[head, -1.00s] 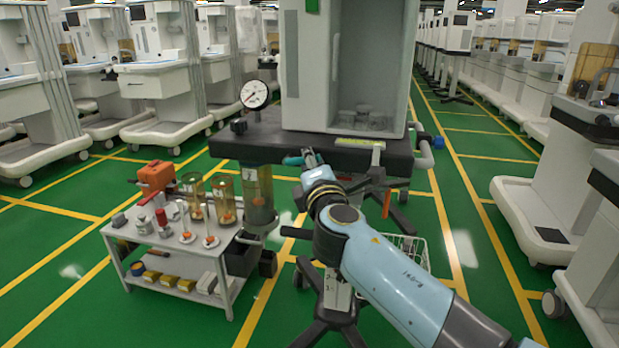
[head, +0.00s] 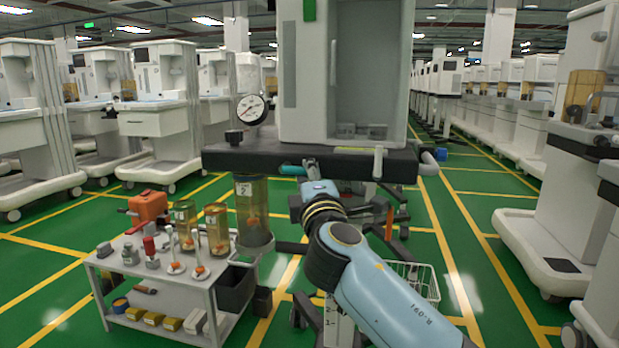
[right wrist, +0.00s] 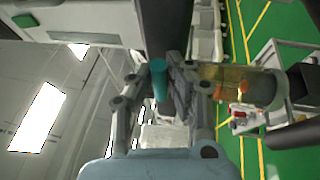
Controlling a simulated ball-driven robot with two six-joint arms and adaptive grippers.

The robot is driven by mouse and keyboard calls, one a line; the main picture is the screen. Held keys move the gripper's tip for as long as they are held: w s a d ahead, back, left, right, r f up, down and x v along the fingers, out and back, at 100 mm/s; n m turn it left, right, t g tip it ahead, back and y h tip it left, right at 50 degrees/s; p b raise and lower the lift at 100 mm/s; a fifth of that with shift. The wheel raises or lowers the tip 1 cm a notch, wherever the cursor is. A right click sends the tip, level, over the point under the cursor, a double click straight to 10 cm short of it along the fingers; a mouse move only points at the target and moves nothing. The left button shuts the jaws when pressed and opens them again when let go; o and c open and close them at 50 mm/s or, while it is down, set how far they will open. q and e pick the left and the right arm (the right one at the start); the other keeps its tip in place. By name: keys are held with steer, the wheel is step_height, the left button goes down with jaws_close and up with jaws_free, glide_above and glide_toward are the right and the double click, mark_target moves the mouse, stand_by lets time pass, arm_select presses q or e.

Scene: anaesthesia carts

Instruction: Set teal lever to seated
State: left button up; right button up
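The teal lever (head: 291,169) sticks out at the front edge of the dark shelf of the central machine (head: 235,158), lying roughly level. My right gripper (head: 311,166) is at the right end of the lever, under the shelf edge. In the right wrist view the teal lever (right wrist: 159,80) lies between the two fingers of my right gripper (right wrist: 158,84). The fingers stand apart on either side of it, close to it; firm contact is not clear. The lever's pivot is hidden. My left gripper is not in view.
A pressure gauge (head: 251,109) stands on the shelf's left end, with a clear canister (head: 254,205) below. A grey cart (head: 222,277) with several small parts and an orange toolbox (head: 148,206) stand at lower left. A wire basket (head: 425,283) is below right. Green floor is open farther right.

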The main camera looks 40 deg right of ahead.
steer(key=o, duration=0.4)
steer(key=shift+o, duration=0.2)
steer(key=v, duration=1.2)
